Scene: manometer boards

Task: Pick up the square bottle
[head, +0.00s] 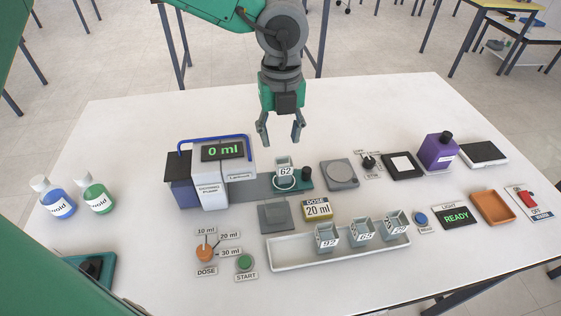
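My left gripper (280,134) hangs above the back middle of the table, well left of the square bottle. Its two fingers point down, are spread apart and have nothing between them. My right gripper does not show.
Left of the bottle are a black-framed white pad (403,166), a knob (369,162) and a grey round plate (339,174). A dark plate (484,153) lies to its right. The dosing pump (209,182) and a tray (292,257) with several numbered cups stand nearer the middle.

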